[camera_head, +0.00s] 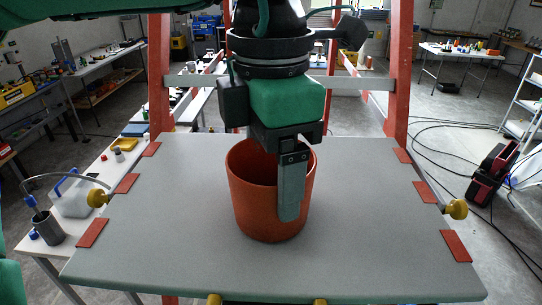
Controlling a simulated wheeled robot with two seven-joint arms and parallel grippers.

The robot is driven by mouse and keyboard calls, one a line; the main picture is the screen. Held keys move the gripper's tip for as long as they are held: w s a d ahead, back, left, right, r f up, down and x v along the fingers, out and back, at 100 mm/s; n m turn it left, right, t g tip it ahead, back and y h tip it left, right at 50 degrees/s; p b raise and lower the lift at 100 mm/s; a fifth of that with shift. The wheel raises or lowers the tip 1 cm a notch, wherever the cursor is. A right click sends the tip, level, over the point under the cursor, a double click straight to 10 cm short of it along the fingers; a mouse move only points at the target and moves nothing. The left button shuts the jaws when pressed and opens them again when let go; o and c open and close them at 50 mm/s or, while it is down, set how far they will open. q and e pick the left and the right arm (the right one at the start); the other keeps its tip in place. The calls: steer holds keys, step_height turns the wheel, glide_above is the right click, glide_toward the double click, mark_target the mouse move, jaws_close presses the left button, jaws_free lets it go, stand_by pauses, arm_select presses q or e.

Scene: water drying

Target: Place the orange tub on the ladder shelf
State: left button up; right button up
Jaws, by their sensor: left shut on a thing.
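The orange tub (252,205) is upright over the middle of the grey ladder shelf (380,240). Its base appears to touch the shelf surface, though a very small gap cannot be ruled out. My left gripper (291,190) comes down from above and is shut on the tub's wall at the right part of its rim. One grey finger shows in front of the tub's outer side; the other finger is hidden. The tub's open top faces up, partly covered by the gripper body. My right gripper is not in view.
Orange-red ladder legs (159,80) rise behind the shelf on both sides. Yellow knobs (456,209) stick out at the shelf's sides. The shelf is bare around the tub. A white jug (75,196) and a grey cup (46,229) stand on a table at left.

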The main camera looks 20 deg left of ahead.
arm_select(q)
steer(key=shift+f, duration=0.2)
steer(key=o, duration=1)
steer(key=shift+r, duration=0.2)
step_height(320, 180, up, 12)
steer(key=b, duration=0.3)
steer(key=shift+b, duration=0.4)
